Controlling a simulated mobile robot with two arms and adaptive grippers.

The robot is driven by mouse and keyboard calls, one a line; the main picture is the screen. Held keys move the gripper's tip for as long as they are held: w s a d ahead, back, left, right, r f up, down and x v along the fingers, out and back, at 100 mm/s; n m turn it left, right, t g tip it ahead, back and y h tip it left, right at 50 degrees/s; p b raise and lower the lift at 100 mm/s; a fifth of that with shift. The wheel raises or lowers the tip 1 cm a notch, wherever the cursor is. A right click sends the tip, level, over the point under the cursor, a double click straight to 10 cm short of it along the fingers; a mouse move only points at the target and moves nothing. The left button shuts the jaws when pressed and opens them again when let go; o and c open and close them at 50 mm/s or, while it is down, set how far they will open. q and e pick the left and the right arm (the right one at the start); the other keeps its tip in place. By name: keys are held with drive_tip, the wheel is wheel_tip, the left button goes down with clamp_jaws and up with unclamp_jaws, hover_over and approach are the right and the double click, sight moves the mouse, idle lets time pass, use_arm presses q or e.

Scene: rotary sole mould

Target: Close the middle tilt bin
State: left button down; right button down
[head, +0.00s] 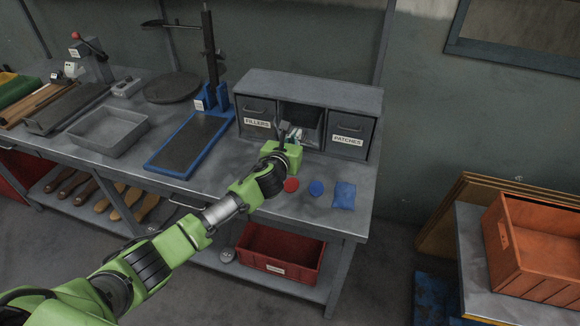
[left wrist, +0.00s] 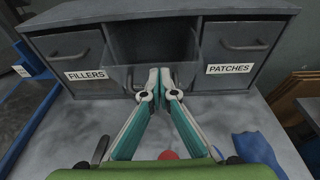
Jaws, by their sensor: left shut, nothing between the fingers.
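The grey bin cabinet (head: 310,88) stands at the back of the bench with three bins side by side. The middle tilt bin (head: 303,118) is tilted open; its dark inside (left wrist: 150,40) shows in the left wrist view. The bins labelled FILLERS (head: 257,110) and PATCHES (head: 349,130) on either side look closed. My left gripper (head: 290,133) is shut and empty, its fingertips (left wrist: 161,77) at the front panel of the middle bin, partly hiding it. I cannot tell whether they touch it. My right gripper is out of view.
A red disc (head: 291,185), a blue disc (head: 316,188) and a blue pouch (head: 344,196) lie on the bench before the cabinet. A blue-framed stand (head: 190,142) and a grey tray (head: 108,132) are to the left. A red crate (head: 280,254) sits on the lower shelf.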

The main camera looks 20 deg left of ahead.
use_arm(q)
drive_tip(key=shift+w+r+p, duration=0.5)
drive_tip(key=shift+w+r, duration=0.3)
drive_tip(key=shift+w, duration=0.2)
drive_tip(key=shift+w+d+r, duration=0.1)
drive_tip(key=shift+w+r, duration=0.15)
drive_tip(key=shift+w, duration=0.3)
drive_tip(key=shift+w+r, duration=0.25)
drive_tip(key=shift+w, duration=0.25)
drive_tip(key=shift+w+r+p, duration=0.2)
drive_tip(key=shift+w+p, duration=0.15)
drive_tip(key=shift+w, duration=0.15)
idle(0.6)
